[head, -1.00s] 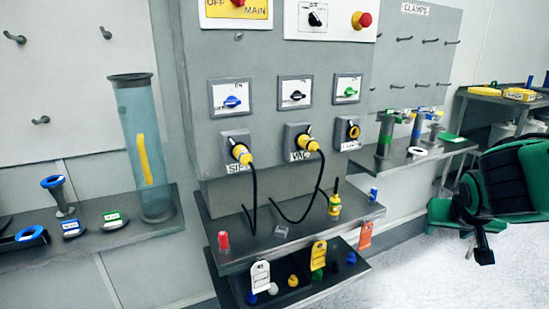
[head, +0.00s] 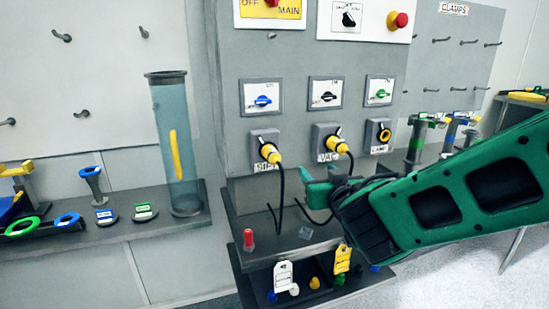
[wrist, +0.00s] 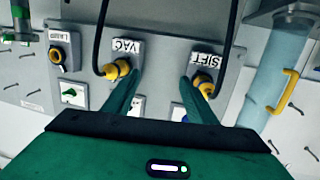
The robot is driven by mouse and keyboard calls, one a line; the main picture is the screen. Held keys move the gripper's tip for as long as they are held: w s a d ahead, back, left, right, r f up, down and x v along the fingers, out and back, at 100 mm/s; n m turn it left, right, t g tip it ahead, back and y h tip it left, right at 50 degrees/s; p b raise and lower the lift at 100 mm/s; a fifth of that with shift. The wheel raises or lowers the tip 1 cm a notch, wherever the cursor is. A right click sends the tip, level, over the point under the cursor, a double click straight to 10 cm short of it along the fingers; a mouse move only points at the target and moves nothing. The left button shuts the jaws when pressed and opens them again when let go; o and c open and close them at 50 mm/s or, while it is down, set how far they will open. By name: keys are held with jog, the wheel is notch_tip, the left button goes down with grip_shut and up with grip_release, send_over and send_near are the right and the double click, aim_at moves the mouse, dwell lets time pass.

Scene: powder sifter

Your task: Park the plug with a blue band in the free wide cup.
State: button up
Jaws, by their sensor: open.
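Two yellow plugs with black cables sit in panel sockets. The SIFT plug (head: 270,153) is below the blue switch, and the VAC plug (head: 338,147) is to its right. Both also show in the wrist view, the SIFT plug (wrist: 203,84) at right and the VAC plug (wrist: 116,69) at left. I cannot make out a blue band on either. My gripper (head: 309,186) is open and empty in front of the panel, below the sockets; in the wrist view its fingers (wrist: 160,78) point between the two plugs. I cannot make out which cup is the free wide one.
The LAMP socket (head: 378,133) is empty. A clear tube (head: 176,150) and a blue-rimmed funnel-like holder (head: 91,184) stand on the left shelf. A red item (head: 248,240) is on the panel shelf. Tags (head: 283,276) hang below. My arm hides the right part.

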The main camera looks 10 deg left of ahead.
aim_at(278, 163)
jog(key=s+a+y, duration=0.1)
jog(key=a, duration=0.1)
jog(key=s+a+r+n+y, duration=0.1)
jog(key=a, duration=0.2)
jog(key=s+a+y, duration=0.1)
jog(key=a, duration=0.2)
jog(key=shift+s+r+n, duration=0.3)
jog(key=shift+n, duration=0.1)
jog(key=shift+w, duration=0.1)
jog(key=shift+x, duration=4.4)
jog(key=shift+a, duration=0.2)
jog(key=shift+c, duration=0.7)
grip_shut()
jog(key=shift+v, duration=3.1)
jog(key=shift+w, duration=0.1)
